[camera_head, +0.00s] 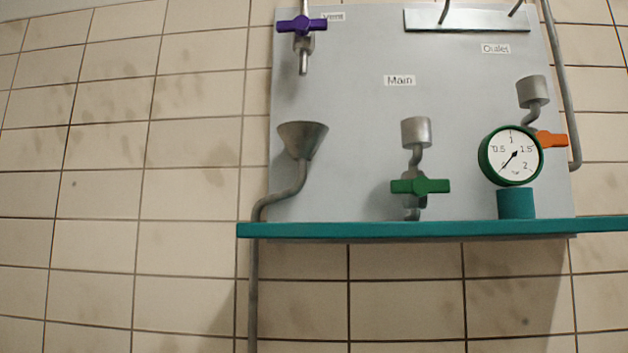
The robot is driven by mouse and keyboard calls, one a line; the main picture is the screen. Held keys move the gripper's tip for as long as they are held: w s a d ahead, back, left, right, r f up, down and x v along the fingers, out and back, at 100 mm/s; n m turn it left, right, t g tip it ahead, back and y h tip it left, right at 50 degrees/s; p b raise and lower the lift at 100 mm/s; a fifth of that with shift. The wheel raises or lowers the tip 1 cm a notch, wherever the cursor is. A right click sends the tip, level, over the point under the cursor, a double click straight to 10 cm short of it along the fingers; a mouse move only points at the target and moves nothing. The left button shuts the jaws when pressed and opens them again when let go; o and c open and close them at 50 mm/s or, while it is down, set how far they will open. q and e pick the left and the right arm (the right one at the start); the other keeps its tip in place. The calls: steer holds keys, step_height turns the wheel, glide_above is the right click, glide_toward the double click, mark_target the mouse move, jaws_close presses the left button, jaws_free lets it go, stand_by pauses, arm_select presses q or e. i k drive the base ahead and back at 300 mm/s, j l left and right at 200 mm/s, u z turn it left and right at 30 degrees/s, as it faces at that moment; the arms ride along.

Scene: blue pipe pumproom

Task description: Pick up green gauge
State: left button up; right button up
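The green gauge (511,156) has a round white dial with a green rim and a black needle. It stands upright at the right of the teal shelf (330,229), on a teal cylindrical base (516,204). It partly hides the orange valve handle (552,139) and the pipe behind it. Neither of my grippers is in the head view.
A grey panel (350,85) rises behind the shelf. It bears a purple valve handle (302,25), a metal funnel (302,138) and a green valve handle (420,186) under a metal cup (416,132). The shelf is clear between the green valve and the gauge.

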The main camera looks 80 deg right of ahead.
mark_target(509, 156)
steer(key=z, duration=3.5)
